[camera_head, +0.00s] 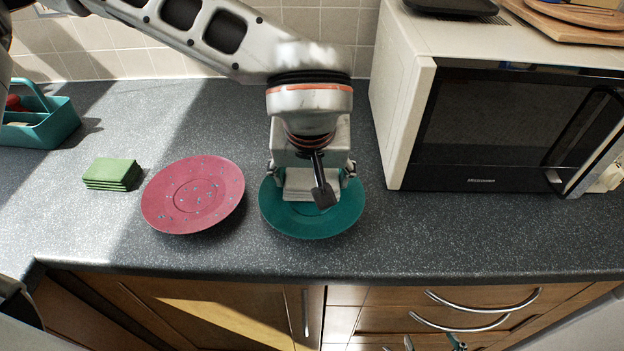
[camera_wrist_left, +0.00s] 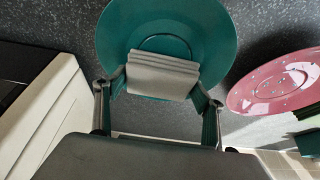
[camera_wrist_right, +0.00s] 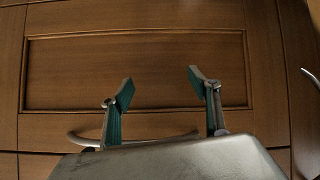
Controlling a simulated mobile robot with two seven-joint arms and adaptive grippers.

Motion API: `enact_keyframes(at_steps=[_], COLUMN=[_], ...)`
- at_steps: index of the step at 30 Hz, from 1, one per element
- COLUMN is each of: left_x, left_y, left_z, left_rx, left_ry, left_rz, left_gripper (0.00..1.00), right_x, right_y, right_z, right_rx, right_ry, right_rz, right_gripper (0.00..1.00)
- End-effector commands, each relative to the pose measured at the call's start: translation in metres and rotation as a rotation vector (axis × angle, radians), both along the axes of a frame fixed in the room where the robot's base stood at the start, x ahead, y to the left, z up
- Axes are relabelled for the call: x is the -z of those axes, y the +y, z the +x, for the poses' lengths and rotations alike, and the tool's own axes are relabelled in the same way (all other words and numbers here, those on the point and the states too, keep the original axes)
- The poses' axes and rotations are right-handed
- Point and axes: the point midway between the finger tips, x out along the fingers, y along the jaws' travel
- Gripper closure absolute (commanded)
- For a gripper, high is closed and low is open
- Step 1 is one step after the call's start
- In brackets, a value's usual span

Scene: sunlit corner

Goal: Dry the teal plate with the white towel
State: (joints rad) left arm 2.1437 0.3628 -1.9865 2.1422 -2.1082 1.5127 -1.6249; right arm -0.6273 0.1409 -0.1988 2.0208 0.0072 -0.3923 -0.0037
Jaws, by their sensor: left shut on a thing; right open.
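The teal plate (camera_head: 330,222) lies on the counter in the middle of the head view; it also shows in the left wrist view (camera_wrist_left: 218,30). The white towel (camera_head: 298,184), folded in layers, is over the plate. My left gripper (camera_head: 315,175) is shut on the towel, with a finger at each side of it, as the left wrist view shows (camera_wrist_left: 160,82). I cannot tell how firmly the towel touches the plate. My right gripper (camera_wrist_right: 160,85) is open and empty in front of the wooden cabinet doors, below the counter top; its fingertips show at the bottom of the head view.
A pink plate (camera_head: 192,195) with bluish drops lies left of the teal plate. A folded green cloth (camera_head: 111,174) and a teal caddy (camera_head: 40,122) are further left. A microwave (camera_head: 480,130) stands close on the right. The counter front edge is clear.

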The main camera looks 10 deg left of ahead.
Motion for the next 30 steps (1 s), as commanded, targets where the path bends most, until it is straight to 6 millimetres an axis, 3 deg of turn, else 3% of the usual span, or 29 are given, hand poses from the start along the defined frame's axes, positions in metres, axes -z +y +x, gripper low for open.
enact_keyframes(at_steps=[7, 24, 30], left_x=[-0.004, -0.056, -0.061], left_y=[0.000, 0.000, 0.000], left_z=[0.000, 0.000, 0.000], left_rx=[-0.001, -0.001, -0.001], left_ry=[-0.002, -0.004, 0.000], left_rz=[0.001, 0.000, 0.000], left_gripper=[0.48, 0.48, 0.48], right_x=[-0.006, -0.048, -0.048], right_y=[0.000, 0.000, -0.001], right_z=[0.005, 0.009, 0.007], right_rx=[0.000, -0.001, 0.000], right_ry=[-0.010, -0.033, -0.026], right_rz=[0.000, -0.001, -0.003], right_gripper=[0.39, 0.39, 0.39])
